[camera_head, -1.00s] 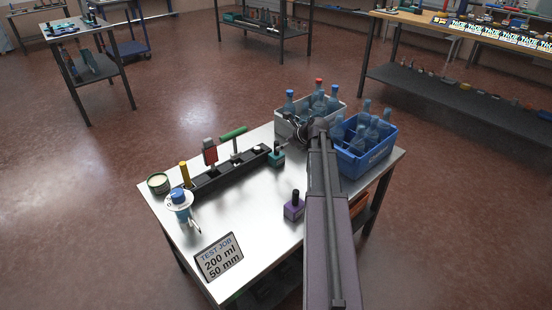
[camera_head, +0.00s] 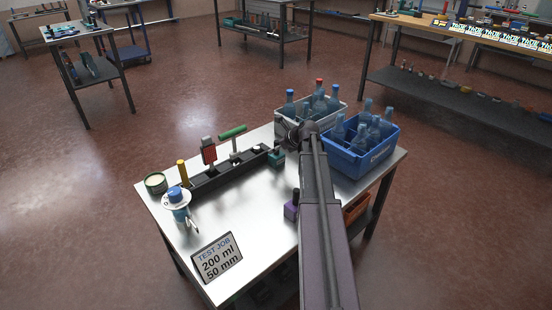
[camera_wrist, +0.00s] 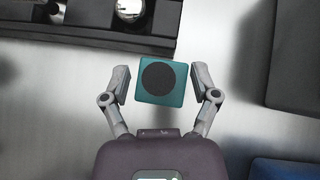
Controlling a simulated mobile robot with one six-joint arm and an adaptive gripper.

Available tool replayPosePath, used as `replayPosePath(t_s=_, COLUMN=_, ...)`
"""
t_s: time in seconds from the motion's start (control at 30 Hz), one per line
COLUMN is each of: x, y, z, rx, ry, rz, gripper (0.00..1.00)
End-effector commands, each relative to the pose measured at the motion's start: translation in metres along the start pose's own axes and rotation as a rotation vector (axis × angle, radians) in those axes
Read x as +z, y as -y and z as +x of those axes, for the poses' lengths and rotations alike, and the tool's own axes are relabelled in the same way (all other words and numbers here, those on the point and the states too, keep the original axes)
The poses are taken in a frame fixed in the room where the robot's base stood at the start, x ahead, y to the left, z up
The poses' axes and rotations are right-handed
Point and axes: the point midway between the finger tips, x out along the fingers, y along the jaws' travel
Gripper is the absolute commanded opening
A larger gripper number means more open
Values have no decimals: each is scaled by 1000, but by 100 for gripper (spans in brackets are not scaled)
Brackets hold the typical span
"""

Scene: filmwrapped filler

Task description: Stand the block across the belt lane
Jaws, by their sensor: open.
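A teal block (camera_head: 277,159) with a dark knob stands at the right end of a long black lane (camera_head: 228,174) on the metal table. In the wrist view the teal block (camera_wrist: 160,98) is seen from above with its round dark top, between the fingers of my gripper (camera_wrist: 161,84). My gripper is open, with a finger on each side and gaps to the block. The lane (camera_wrist: 100,38) shows at the top left there. A purple block (camera_head: 290,211) with a dark knob is partly hidden by my arm. I cannot tell which block the task means.
A grey crate (camera_head: 342,112) and a blue crate (camera_head: 350,165) of bottles stand at the back right. A red piece (camera_head: 209,152) and a green-handled tool (camera_head: 232,133) stand at the lane. A white-and-blue dispenser (camera_head: 176,199), a tin (camera_head: 155,183) and a sign (camera_head: 217,258) are at left.

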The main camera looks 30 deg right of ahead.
Motion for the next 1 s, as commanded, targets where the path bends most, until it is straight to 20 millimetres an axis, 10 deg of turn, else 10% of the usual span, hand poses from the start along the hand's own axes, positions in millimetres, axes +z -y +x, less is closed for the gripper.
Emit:
replayPosePath(t_s=0.27, x=0, y=0, z=0, rx=0, ry=0, rz=0, gripper=75)
replayPosePath(t_s=0.53, x=0, y=0, z=0, rx=0, ry=0, rz=0, gripper=0)
replayPosePath(t_s=1.0, x=2, y=0, z=-1, rx=1, ry=0, rz=-1, gripper=0)
